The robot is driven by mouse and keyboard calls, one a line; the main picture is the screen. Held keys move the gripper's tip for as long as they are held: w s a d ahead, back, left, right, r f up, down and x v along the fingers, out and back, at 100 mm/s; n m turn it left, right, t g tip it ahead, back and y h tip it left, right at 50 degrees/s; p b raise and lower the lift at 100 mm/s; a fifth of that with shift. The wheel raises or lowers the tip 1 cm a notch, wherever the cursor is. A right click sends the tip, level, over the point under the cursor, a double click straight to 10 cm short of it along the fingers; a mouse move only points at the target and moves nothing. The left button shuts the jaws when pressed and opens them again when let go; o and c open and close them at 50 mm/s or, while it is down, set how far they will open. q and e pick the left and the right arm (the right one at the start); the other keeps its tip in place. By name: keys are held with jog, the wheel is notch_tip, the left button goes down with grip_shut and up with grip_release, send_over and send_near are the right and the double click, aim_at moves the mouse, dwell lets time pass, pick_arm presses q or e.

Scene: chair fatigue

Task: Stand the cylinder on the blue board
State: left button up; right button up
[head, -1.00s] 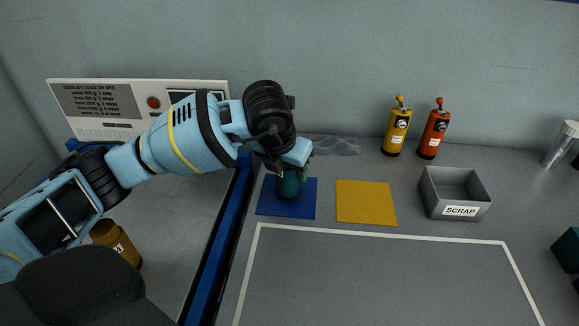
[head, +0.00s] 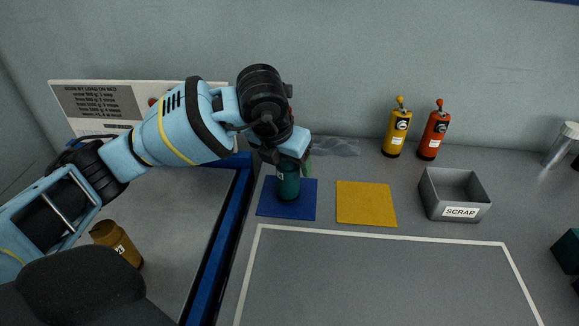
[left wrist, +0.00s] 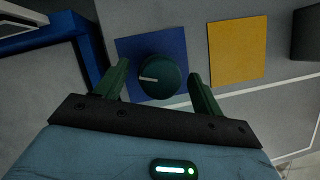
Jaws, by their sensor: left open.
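A dark teal cylinder (head: 288,183) stands upright on the blue board (head: 268,207). In the left wrist view the cylinder (left wrist: 161,77) shows from above as a round top with a pale line, with the blue board (left wrist: 128,52) around it. My left gripper (head: 293,160) is just above the cylinder. Its fingers (left wrist: 160,80) are spread on either side of the cylinder with gaps, so it is open and holds nothing. My right gripper is not in view.
A yellow board (head: 365,203) lies right of the blue one. A grey SCRAP bin (head: 455,195), a yellow bottle (head: 397,130) and a red bottle (head: 434,132) stand farther right. A brown jar (head: 116,242) is at left, beyond a blue rail (head: 223,240). The white-outlined area in front is clear.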

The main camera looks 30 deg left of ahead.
pick_arm(q)
jog(key=v, duration=0.8)
jog(key=shift+r, duration=0.2)
jog(key=shift+s, duration=0.15)
